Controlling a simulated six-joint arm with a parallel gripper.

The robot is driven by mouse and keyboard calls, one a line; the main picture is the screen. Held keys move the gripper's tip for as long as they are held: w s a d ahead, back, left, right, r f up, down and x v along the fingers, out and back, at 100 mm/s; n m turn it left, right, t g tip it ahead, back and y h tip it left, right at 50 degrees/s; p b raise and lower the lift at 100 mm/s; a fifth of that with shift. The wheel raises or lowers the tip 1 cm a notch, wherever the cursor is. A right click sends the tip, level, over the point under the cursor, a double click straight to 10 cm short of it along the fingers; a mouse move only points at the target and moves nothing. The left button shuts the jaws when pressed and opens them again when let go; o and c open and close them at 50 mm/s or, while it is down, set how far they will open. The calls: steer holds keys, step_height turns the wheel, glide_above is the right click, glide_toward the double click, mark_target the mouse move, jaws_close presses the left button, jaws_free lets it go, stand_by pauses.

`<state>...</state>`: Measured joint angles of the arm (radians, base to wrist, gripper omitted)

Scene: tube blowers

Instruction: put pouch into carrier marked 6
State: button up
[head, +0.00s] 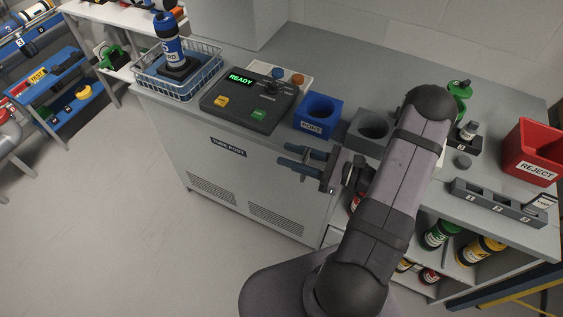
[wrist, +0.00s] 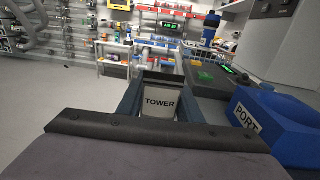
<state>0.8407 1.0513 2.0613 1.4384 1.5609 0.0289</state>
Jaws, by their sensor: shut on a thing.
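My gripper (head: 285,155) is held out in front of the counter, over the floor side of the cabinet. In the wrist view my gripper (wrist: 161,85) is shut on a pale, flat thing labelled TOWER, which I take to be the pouch (wrist: 160,104). The pouch cannot be made out in the head view. A blue carrier (head: 170,45) with a white band stands upright in a wire basket (head: 205,75) at the counter's left end. Its full marking is not readable. I cannot tell which carrier bears the 6.
A control box (head: 248,103) reading READY, a blue PORT holder (head: 318,117) and a grey holder (head: 368,130) line the counter. A red REJECT bin (head: 533,150) stands at right. Green and yellow carriers lie on shelves below. Open floor lies at left.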

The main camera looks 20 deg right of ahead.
steer(key=w+d+r+m+t+h+p, duration=0.3)
steer(key=d+r+p, duration=1)
steer(key=r, duration=0.3)
steer(key=s+d+r+m+t+h, duration=0.1)
steer(key=d+r, duration=0.3)
steer(key=d, duration=0.4)
steer(key=s+d+r+m+t+h+b, duration=0.1)
steer(key=s+d+r+h, duration=0.3)
steer(key=d, duration=0.4)
steer(key=s+d+r+m+t+h+b, duration=0.1)
steer(key=s+d+r+m+h, duration=0.1)
steer(key=d+r, duration=0.4)
steer(key=d+m, duration=0.1)
steer(key=d, duration=0.1)
steer(key=shift+s+d+r+h, duration=0.15)
steer(key=shift+s+d+h, duration=0.15)
steer(key=shift+d, duration=0.1)
steer(key=shift+f, duration=0.2)
steer(key=shift+f+b, duration=1.85)
steer(key=shift+f, duration=0.35)
steer(key=shift+f, duration=0.2)
steer(key=shift+f+b, duration=1.9)
steer(key=shift+f, duration=0.8)
